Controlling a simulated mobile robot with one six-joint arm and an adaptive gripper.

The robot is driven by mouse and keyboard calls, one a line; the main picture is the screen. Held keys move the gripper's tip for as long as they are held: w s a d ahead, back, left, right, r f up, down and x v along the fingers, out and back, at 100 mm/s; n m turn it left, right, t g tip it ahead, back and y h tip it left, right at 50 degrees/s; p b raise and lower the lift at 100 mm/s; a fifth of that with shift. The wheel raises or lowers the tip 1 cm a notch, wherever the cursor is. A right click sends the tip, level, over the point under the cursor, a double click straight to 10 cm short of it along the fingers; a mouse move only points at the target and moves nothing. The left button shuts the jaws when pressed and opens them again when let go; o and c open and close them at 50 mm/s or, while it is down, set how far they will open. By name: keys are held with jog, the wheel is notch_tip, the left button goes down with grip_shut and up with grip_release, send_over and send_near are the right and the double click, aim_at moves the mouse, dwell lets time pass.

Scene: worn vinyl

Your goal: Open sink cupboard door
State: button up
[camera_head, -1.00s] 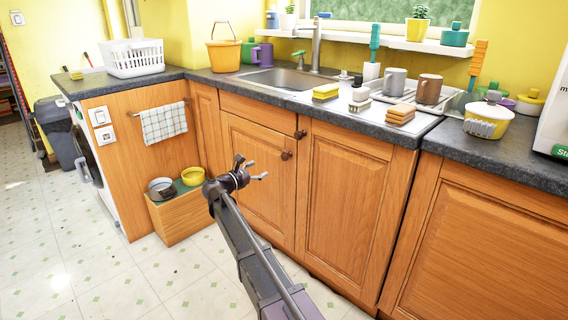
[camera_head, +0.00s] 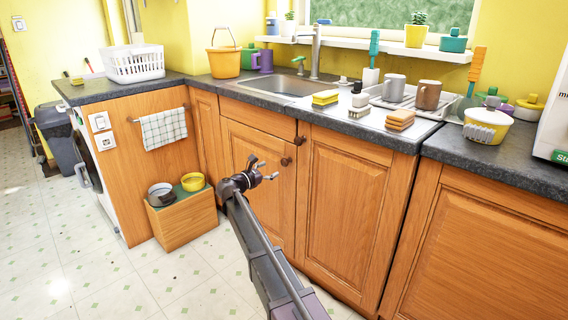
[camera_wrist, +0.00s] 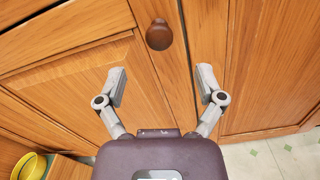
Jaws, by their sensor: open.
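The sink cupboard door (camera_head: 252,140) is a wooden panel door below the sink, and it looks shut. Its round brown knob (camera_head: 285,161) is at its upper right. In the wrist view the knob (camera_wrist: 159,35) sits ahead of and between the fingers, near the top of the picture. My gripper (camera_head: 265,168) is open and empty, in front of the door just left of the knob. Both grey fingers show apart in the wrist view (camera_wrist: 162,78), and neither touches the knob there.
Another wooden door (camera_head: 345,215) is to the right. A low wooden box (camera_head: 180,222) with a yellow bowl (camera_head: 193,181) stands left. The tiled floor (camera_head: 110,270) is clear at the left.

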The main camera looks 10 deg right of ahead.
aim_at(283, 162)
jog(key=x, duration=0.8)
jog(key=shift+w+d, duration=0.1)
grip_shut()
jog(key=shift+a, duration=0.25)
jog(key=shift+d, duration=0.2)
